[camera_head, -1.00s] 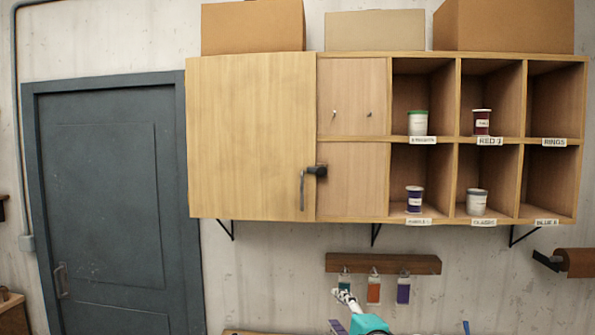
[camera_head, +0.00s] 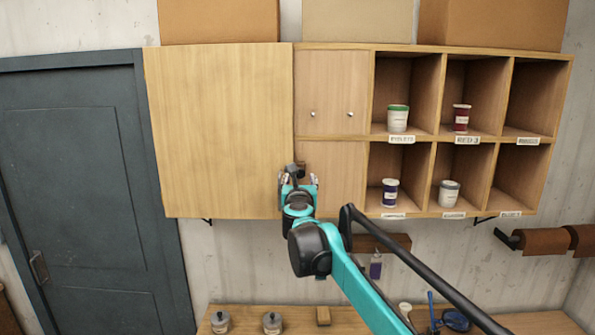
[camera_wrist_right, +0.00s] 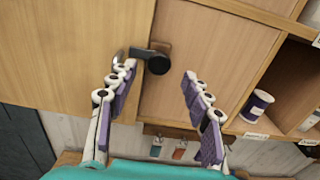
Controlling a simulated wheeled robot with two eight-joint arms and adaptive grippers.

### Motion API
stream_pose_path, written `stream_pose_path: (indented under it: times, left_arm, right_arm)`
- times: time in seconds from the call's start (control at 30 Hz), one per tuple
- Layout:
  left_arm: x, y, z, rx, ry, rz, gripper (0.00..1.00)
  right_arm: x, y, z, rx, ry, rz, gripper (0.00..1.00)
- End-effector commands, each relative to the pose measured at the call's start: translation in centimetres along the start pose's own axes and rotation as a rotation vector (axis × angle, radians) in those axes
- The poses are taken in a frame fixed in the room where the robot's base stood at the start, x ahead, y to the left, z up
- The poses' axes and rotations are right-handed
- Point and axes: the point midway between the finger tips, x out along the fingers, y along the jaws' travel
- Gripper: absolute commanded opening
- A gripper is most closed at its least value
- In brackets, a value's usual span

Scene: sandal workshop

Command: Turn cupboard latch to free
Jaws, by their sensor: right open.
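The cupboard door (camera_head: 217,130) is a closed pale wood panel at the left of the wall unit. Its dark latch (camera_head: 297,169) sits at the door's right edge and is partly hidden by my gripper in the head view. In the right wrist view the latch (camera_wrist_right: 158,62) shows a round dark knob with a lever reaching left onto the door. My right gripper (camera_head: 299,180) is open just below and in front of the latch. In the right wrist view its purple-padded fingers (camera_wrist_right: 158,78) stand apart, the left ones close to the lever. My left gripper is not in view.
Open cubbies (camera_head: 437,143) with labelled jars are right of the latch. Cardboard boxes (camera_head: 357,20) stand on top. A hanging rail (camera_head: 392,242) with tags is below the unit, above a workbench (camera_head: 280,325). A grey door (camera_head: 90,190) is at the left.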

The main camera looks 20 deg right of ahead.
Motion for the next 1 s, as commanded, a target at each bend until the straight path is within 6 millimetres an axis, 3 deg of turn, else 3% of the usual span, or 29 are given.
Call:
stream_pose_path:
  times: [0.1, 0.3, 0.6, 0.67, 0.8, 1.0]
  left_arm:
    - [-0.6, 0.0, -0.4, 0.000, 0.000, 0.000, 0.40]
    - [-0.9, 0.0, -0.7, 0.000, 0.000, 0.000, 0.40]
    - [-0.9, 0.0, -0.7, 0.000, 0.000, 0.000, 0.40]
    - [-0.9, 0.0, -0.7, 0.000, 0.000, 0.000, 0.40]
    - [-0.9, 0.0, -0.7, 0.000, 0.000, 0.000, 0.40]
    - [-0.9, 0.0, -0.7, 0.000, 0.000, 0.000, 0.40]
  right_arm:
    - [2.0, -0.1, 0.2, -0.001, 0.000, 0.000, 0.49]
    - [3.9, 0.0, 0.1, -0.003, 0.000, 0.001, 0.49]
    - [4.3, 0.0, 0.0, -0.003, 0.000, 0.002, 0.49]
    - [4.2, 0.0, 0.0, -0.003, 0.000, 0.002, 0.39]
    - [4.2, 0.0, 0.1, -0.003, 0.000, 0.002, 0.02]
    - [4.2, 0.0, 0.1, -0.006, 0.000, 0.002, 0.00]
